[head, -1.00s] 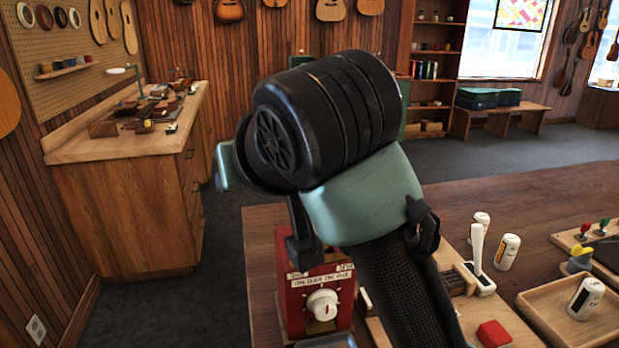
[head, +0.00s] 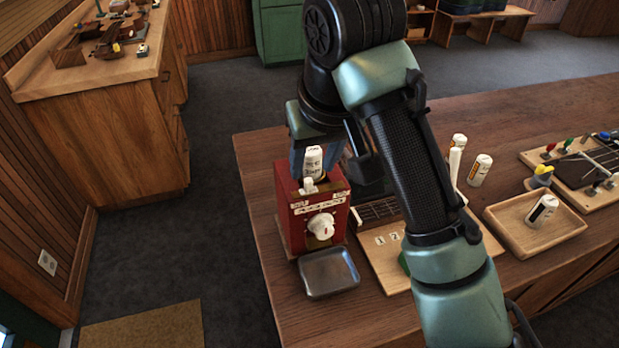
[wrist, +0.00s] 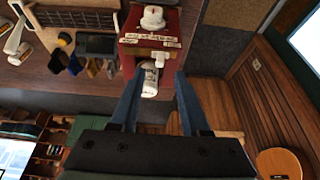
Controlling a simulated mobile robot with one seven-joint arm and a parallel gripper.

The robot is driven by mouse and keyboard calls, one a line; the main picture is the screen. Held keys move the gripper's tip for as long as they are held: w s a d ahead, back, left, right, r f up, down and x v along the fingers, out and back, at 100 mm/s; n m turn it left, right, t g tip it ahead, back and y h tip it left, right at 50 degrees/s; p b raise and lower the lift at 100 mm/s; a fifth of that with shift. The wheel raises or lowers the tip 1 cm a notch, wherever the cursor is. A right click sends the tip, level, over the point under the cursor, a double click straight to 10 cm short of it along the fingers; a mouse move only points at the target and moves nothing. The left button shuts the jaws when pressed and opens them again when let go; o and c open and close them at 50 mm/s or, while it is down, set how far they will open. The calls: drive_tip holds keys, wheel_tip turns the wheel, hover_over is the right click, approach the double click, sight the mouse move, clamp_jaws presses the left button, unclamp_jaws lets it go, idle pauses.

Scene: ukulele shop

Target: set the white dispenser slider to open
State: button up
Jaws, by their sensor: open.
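The red dispenser box (head: 312,221) stands near the table's left edge, with a white round knob (head: 321,226) on its front. A small white slider-like piece (head: 309,185) is on its top near the front; the wrist view shows it (wrist: 160,56) too. I cannot tell its setting. A white labelled can (head: 313,160) is behind that piece; it also shows in the wrist view (wrist: 149,80). My gripper (wrist: 159,71) is open, with its blue fingers either side of the can's end in that picture. I cannot tell whether they touch anything.
A metal tray (head: 329,272) lies before the dispenser. A wooden board (head: 380,268) is to its right, partly hidden by my arm. A wooden tray (head: 500,222) holding a can is further right. The floor left of the table is clear.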

sight(309, 180)
drive_tip(key=shift+p+x, duration=0.3)
drive_tip(key=shift+x, duration=2.2)
clamp_jaws()
